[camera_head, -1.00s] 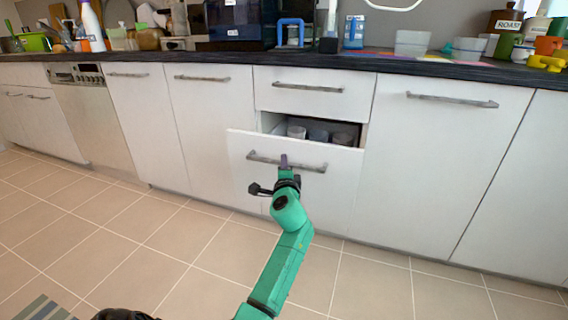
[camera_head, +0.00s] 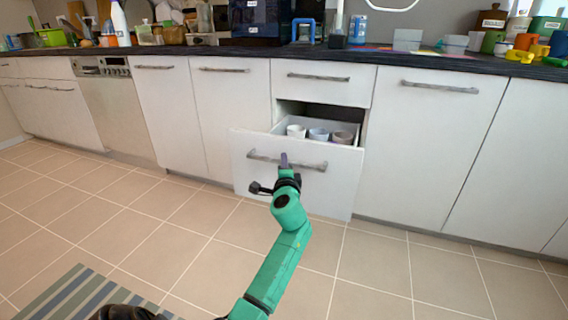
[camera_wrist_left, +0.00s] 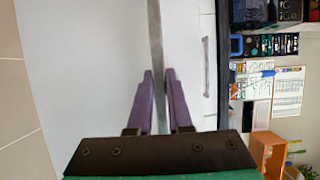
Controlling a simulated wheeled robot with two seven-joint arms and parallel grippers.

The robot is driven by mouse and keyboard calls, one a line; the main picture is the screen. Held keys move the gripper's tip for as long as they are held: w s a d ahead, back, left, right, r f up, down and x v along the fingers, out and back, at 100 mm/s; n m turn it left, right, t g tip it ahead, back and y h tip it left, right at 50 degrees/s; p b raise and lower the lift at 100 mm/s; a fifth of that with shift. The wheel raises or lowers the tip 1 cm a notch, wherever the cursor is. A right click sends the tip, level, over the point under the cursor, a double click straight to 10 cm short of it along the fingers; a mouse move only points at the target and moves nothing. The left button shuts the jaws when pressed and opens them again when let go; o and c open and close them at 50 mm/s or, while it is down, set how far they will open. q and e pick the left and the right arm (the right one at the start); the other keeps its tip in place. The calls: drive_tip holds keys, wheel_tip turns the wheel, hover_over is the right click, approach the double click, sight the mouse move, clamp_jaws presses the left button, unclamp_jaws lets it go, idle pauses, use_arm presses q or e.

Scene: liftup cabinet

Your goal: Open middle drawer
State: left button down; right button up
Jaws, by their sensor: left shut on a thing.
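The middle drawer (camera_head: 252,185) has a white front and is pulled out below a shut top drawer. White, grey-blue and brownish cups stand inside it. Its grey bar handle (camera_head: 309,164) runs across the upper part of the front. My left gripper (camera_head: 284,160) is at the middle of this handle, shut on it. In the left wrist view the handle (camera_wrist_left: 154,35) runs between the two purple fingers (camera_wrist_left: 159,100). My right gripper is not in view.
The shut top drawer (camera_head: 340,91) is under the dark counter (camera_head: 400,60), which carries many kitchen items. Shut cabinet doors (camera_head: 425,140) stand to the right. The tiled floor in front is clear, with a striped rug (camera_head: 75,298) at the lower left.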

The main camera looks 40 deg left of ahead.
use_arm(q)
drive_tip(key=c, duration=0.8)
unclamp_jaws()
drive_tip(key=shift+a, duration=0.1)
drive_tip(key=shift+c, duration=0.2)
drive_tip(key=shift+s+d, duration=0.25)
drive_tip(key=shift+d, duration=0.1)
drive_tip(key=p+v, duration=0.2)
drive_tip(key=v, duration=1.1)
drive_tip(key=shift+s+d, duration=0.2)
drive_tip(key=shift+s, duration=0.15)
